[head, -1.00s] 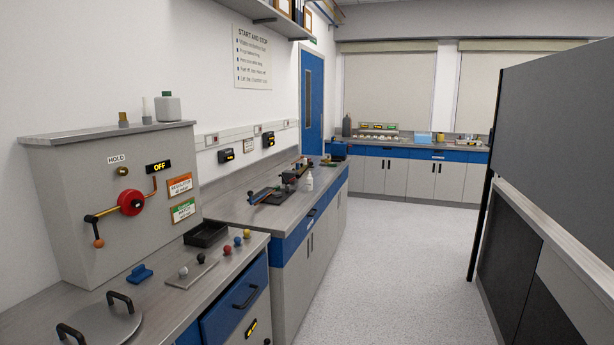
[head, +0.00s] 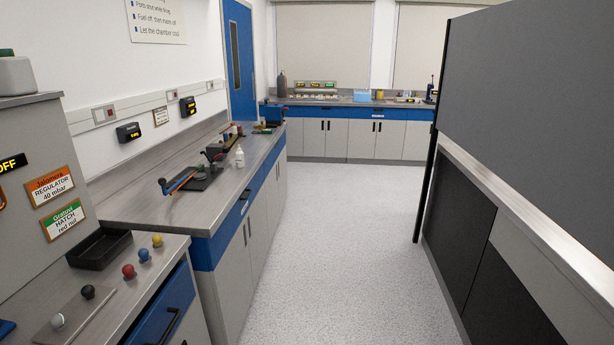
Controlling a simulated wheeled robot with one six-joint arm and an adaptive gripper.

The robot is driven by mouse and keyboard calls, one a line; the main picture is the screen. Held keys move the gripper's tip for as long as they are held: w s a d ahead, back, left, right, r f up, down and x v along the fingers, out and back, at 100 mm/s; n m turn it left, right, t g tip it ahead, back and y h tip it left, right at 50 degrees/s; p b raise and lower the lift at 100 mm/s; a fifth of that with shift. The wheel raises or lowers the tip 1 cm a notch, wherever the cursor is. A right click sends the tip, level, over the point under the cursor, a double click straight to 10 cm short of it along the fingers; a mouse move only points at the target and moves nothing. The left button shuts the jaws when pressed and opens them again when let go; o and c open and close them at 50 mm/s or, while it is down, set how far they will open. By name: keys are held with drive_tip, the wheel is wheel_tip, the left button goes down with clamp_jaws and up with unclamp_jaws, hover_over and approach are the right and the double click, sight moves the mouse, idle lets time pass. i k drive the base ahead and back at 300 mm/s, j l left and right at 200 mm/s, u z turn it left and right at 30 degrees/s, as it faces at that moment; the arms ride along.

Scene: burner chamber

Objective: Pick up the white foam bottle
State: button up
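A small white bottle (head: 240,156) stands upright on the grey counter (head: 150,208) along the left wall, near its front edge. It looks like the white foam bottle, but its label is too small to read. It stands just right of a dark tool with a blue-edged arm (head: 182,180). My gripper is not in view.
A near counter at left holds a black tray (head: 99,249) and several coloured knobs (head: 144,254). A grey partition (head: 535,120) and a dark low cabinet stand at right. The speckled floor (head: 335,250) between them is clear to the far blue-fronted cabinets (head: 375,132).

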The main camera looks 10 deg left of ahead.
sight(239, 155)
drive_tip(key=i, duration=1.75)
drive_tip(key=i+l+u, duration=0.1)
drive_tip(key=i+u, duration=0.3)
drive_tip(key=i, duration=0.2)
drive_tip(key=i+l+u, duration=0.35)
drive_tip(key=i, duration=0.25)
drive_tip(key=i+l+u, duration=0.4)
drive_tip(key=i, duration=0.15)
drive_tip(key=i+l+u, duration=0.4)
drive_tip(key=i+l, duration=0.1)
drive_tip(key=l, duration=0.05)
